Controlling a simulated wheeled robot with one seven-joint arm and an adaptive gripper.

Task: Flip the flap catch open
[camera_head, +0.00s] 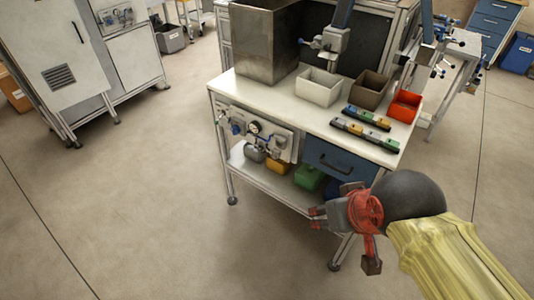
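The flap catch is too small to make out for certain. A light panel (247,128) with a round gauge, blue knobs and small fittings is mounted on the left front of the workbench (275,98); I cannot tell whether the catch is among these fittings. My gripper (318,217) is in front of the bench's lower right, beyond the red and black wrist of my arm. It is right of and below the panel, apart from it. I see nothing held, but the finger gap is unclear.
On the benchtop are a metal bin (266,45), a white box (320,87), a brown box (367,90), a red box (404,106) and two rows of small coloured items. A blue drawer (338,161) is below. The floor left of the bench is clear.

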